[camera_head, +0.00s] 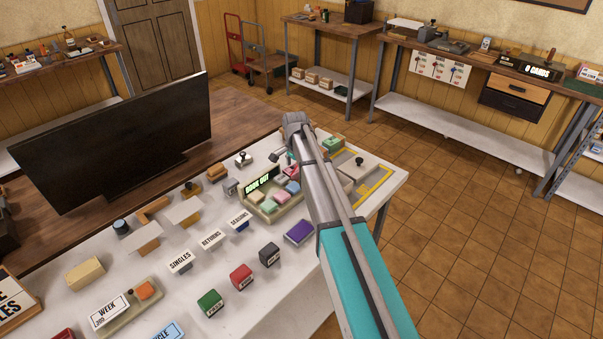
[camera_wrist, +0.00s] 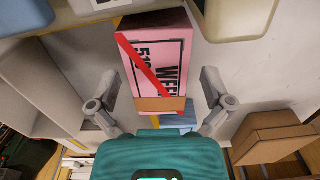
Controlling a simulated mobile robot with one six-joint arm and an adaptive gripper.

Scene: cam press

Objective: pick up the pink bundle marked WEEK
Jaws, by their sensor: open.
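In the wrist view the pink bundle (camera_wrist: 158,62) marked WEEK has a red diagonal stripe and a brown band near its near end. My gripper (camera_wrist: 160,106) is open, with one finger on each side of the bundle's near end. Gaps show between the fingers and the bundle, and nothing is held. In the head view my gripper (camera_head: 282,157) is at the far end of the white table, just beyond a tray (camera_head: 262,213) of small coloured bundles. A bit of pink (camera_head: 291,170) shows beside my gripper; my arm hides part of that area.
A blue block (camera_wrist: 178,121) lies just below the pink bundle in the wrist view, and a brown box (camera_wrist: 268,140) stands at right. In the head view a large dark screen (camera_head: 115,140) stands left. Labelled stamps and blocks (camera_head: 240,277) cover the table's near part.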

